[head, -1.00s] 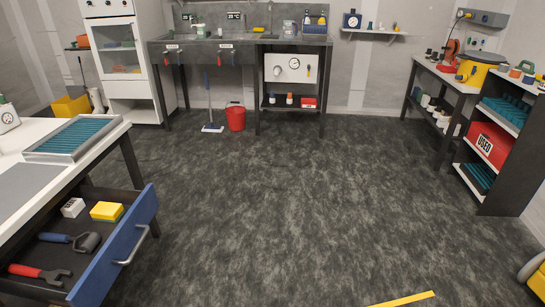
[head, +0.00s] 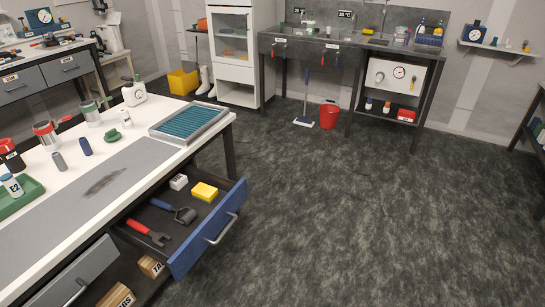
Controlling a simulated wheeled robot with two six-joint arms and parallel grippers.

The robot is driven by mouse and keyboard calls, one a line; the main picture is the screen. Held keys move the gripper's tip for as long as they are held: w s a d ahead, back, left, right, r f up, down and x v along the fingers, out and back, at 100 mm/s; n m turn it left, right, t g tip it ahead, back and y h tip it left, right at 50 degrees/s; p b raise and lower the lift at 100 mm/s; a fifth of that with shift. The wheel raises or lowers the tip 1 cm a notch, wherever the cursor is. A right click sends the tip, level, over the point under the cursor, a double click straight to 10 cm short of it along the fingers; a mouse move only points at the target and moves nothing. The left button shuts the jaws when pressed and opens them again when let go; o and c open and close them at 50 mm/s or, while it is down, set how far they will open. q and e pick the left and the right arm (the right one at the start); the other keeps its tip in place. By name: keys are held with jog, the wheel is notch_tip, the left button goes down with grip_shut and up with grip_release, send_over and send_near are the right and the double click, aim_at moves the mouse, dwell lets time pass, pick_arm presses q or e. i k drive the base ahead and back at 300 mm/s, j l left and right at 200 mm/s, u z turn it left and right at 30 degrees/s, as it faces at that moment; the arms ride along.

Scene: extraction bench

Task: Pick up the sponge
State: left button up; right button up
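The yellow sponge (head: 204,191) lies in an open blue-fronted drawer (head: 207,232) under the white bench at the left. It sits near the drawer's far end, beside a small white block (head: 178,182). Nothing covers the sponge. Neither of my grippers shows in the head view.
The white bench top (head: 217,123) holds a teal ribbed tray (head: 189,122), jugs, small bottles and a grey mat (head: 75,199). A red bucket (head: 329,115) stands by the back sink bench. The dark floor (head: 370,205) right of the drawer is clear.

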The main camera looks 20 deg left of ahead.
aim_at(207, 193)
jog(key=u, duration=1.1)
